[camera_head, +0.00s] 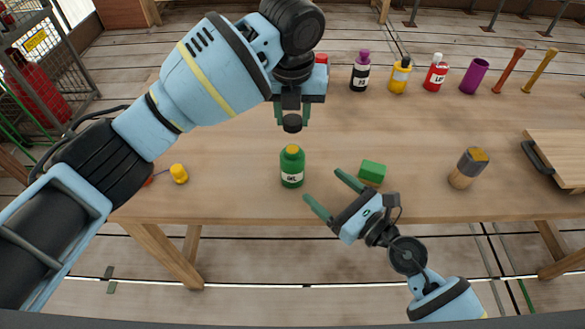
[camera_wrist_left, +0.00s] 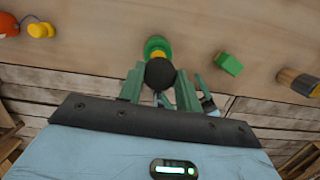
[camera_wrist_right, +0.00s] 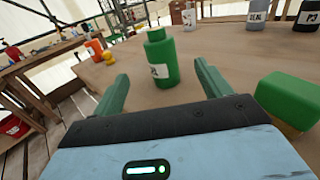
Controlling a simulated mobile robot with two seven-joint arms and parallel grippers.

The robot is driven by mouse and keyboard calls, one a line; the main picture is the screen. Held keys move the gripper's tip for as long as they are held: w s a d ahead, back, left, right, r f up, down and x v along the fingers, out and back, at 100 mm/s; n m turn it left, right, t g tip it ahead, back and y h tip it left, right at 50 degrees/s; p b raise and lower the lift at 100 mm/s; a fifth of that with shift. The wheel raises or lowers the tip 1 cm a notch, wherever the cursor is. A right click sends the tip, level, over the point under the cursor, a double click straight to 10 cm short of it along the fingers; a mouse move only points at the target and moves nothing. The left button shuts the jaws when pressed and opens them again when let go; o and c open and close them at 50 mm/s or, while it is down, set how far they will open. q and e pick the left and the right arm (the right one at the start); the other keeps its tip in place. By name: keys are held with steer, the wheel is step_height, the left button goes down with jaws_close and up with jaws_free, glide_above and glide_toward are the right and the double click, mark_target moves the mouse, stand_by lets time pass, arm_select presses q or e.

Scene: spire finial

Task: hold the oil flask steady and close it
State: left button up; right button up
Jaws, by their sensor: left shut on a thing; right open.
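The oil flask (camera_head: 292,169) is a green bottle with a white label and a yellow top, upright near the table's front edge. It also shows in the right wrist view (camera_wrist_right: 161,62) and partly behind the cap in the left wrist view (camera_wrist_left: 155,43). My left gripper (camera_head: 292,110) is shut on a round black cap (camera_head: 292,124), held above the flask and apart from it. The cap hides part of the flask in the left wrist view (camera_wrist_left: 160,73). My right gripper (camera_head: 323,187) is open at the flask's front right, its fingers pointing toward the flask without touching it.
A green block (camera_head: 372,172) lies right of the flask, close to my right gripper. A grey and wooden cylinder (camera_head: 467,168) and a board (camera_head: 562,150) are farther right. A yellow object (camera_head: 179,174) is at left. Several bottles, including a yellow one (camera_head: 400,77), stand behind.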

steer(key=x, duration=1.1)
steer(key=shift+w+a, duration=0.2)
steer(key=shift+a, duration=0.1)
steer(key=shift+c, duration=0.4)
steer(key=c, duration=1.4)
arm_select(q)
glide_above(293, 149)
steer(key=shift+s+f, duration=0.1)
steer(key=shift+f, duration=2.4)
steer(key=shift+f, duration=0.9)
steer(key=shift+f, duration=0.55)
